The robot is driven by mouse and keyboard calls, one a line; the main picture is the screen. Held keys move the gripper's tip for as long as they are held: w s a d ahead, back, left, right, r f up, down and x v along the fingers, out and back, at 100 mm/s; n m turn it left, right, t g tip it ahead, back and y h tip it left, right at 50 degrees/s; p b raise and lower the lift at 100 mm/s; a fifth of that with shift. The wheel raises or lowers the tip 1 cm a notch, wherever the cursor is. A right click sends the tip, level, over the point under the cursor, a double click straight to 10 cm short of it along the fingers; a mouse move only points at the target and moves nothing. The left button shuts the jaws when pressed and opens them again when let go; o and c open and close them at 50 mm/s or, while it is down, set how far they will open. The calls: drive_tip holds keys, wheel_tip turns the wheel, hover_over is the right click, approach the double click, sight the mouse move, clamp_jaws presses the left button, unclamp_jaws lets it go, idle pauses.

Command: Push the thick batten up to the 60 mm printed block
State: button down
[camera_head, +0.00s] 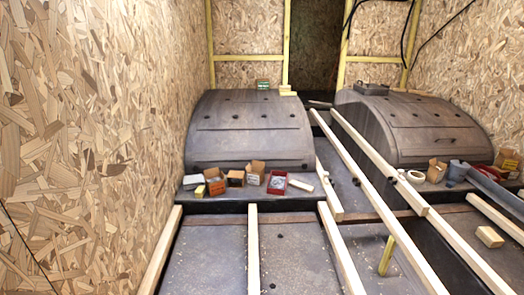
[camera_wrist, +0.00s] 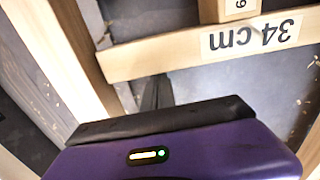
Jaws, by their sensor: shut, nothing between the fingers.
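In the wrist view, a pale wooden batten (camera_wrist: 165,57) lies crosswise, with a white label reading "34 cm" upside down. I cannot tell for sure that it is the thick batten. A wooden block (camera_wrist: 213,11) with a partly cut-off printed label shows at the top edge, directly beyond the batten; they look touching or nearly so. My gripper (camera_wrist: 157,82) is shut and empty, its dark fingertips at the near edge of the batten. Whether they touch it is unclear. My gripper does not show in the head view.
Long battens (camera_head: 253,250) run along the grey floor. A short pale block (camera_head: 489,237) lies at right, and a short yellowish piece (camera_head: 386,256) between battens. Small boxes (camera_head: 277,182) stand before the left wheel arch (camera_head: 250,135). A wide timber (camera_wrist: 50,50) flanks my gripper at left.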

drive_tip(key=shift+w, duration=0.4)
wheel_tip(320, 180, up, 9)
drive_tip(key=p, duration=0.8)
drive_tip(key=shift+p, duration=0.4)
